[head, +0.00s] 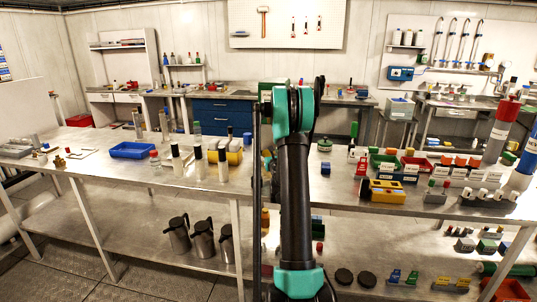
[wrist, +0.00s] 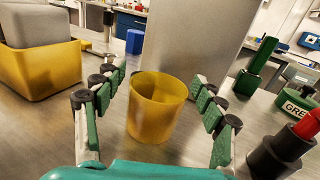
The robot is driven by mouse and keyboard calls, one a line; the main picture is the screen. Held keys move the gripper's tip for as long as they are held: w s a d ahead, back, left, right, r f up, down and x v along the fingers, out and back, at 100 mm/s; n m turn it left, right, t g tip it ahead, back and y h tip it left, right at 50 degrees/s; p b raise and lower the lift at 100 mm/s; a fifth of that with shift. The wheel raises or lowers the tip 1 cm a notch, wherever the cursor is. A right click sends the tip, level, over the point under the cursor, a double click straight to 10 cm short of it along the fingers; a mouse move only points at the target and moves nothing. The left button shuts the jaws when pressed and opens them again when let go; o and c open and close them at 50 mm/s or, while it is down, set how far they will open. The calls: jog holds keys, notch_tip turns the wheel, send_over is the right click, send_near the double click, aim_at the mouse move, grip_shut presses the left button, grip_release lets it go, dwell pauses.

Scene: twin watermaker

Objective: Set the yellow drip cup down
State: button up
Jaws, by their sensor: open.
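The yellow drip cup (wrist: 157,112) stands upright on the grey metal bench in the wrist view, with its round open top showing. My gripper (wrist: 160,95) is open, with one green-padded finger on each side of the cup. A gap shows between the cup and each finger, so neither appears to touch it. In the head view my arm hides the cup and the gripper's fingers.
A yellow bin (wrist: 42,68) holding grey blocks stands at the left in the wrist view. A grey panel (wrist: 190,50) rises behind the cup. A black fitting with a red top (wrist: 283,148) and a green labelled part (wrist: 297,108) stand at the right.

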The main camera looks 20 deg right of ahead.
jog(key=s, duration=0.4)
jog(key=s+a, duration=0.1)
jog(key=s, duration=0.3)
jog(key=s+a, duration=0.1)
jog(key=s, duration=0.3)
jog(key=shift+s+r+m, duration=0.15)
jog(key=shift+r+m, duration=0.35)
jog(key=s+a+r+m+g+h, duration=0.25)
jog(key=s+m+g+h, duration=0.25)
jog(key=s+m, duration=1.05)
jog(key=s+a+f+m+g+y, duration=0.4)
jog(key=s+a+f+m, duration=0.2)
jog(key=s+a+m, duration=0.3)
jog(key=s+a+f+m+g+y, duration=0.3)
jog(key=s+a+f+m, duration=0.3)
jog(key=s, duration=0.7)
jog(key=a+m+g, duration=0.1)
jog(key=a+m, duration=0.1)
jog(key=a, duration=0.2)
jog(key=shift+s+f+m+g+y, duration=0.3)
jog(key=shift+s+f+m+y, duration=0.05)
jog(key=shift+y, duration=0.05)
